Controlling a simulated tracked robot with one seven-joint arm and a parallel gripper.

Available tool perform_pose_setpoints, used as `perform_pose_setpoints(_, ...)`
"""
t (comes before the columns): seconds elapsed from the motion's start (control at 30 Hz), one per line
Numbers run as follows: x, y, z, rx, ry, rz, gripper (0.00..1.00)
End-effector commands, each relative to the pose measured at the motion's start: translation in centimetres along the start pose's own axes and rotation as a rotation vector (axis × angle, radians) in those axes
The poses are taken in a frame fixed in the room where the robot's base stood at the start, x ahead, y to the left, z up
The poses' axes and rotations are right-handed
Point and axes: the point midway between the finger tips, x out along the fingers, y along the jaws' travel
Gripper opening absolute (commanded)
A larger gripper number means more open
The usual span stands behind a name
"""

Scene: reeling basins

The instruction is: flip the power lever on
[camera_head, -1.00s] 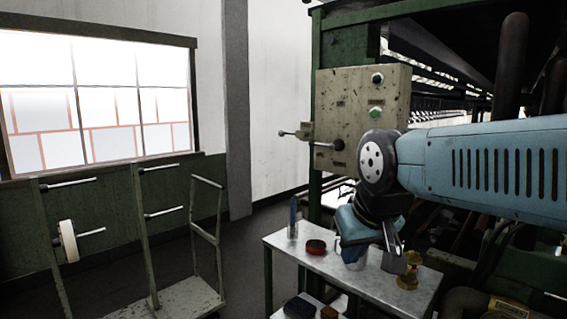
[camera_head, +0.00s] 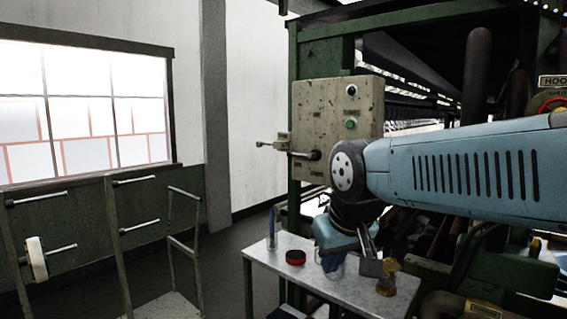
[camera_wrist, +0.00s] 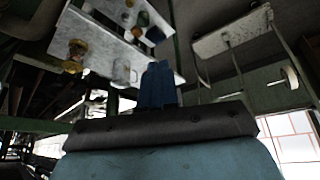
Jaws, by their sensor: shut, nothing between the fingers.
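A worn beige control box (camera_head: 340,105) is mounted on the green machine frame, left of my arm. A lever with a dark round knob (camera_head: 315,155) shows low on its front, its rod pointing sideways. A second rod with a pale ball end (camera_head: 260,144) sticks out left from a small block on the box's left side. I cannot tell which is the power lever. My gripper (camera_head: 369,258) hangs below and right of the box, over the small table, apart from both levers. Its fingers (camera_wrist: 158,84) are shut and empty in the wrist view.
The small metal table (camera_head: 325,285) holds a red round tin (camera_head: 295,257), a blue item in a glass (camera_head: 271,232) and a brass object (camera_head: 388,280). A green cart frame (camera_head: 120,240) stands left. Bare floor (camera_head: 225,265) lies between cart and table.

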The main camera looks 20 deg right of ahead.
Motion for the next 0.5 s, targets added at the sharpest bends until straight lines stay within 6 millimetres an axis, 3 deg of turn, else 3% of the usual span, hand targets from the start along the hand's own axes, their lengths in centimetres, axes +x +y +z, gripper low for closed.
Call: perform_pose_setpoints(0.5, 5.7, 6.5, -3.0, -0.323, -0.306, 0.186, 0.0)
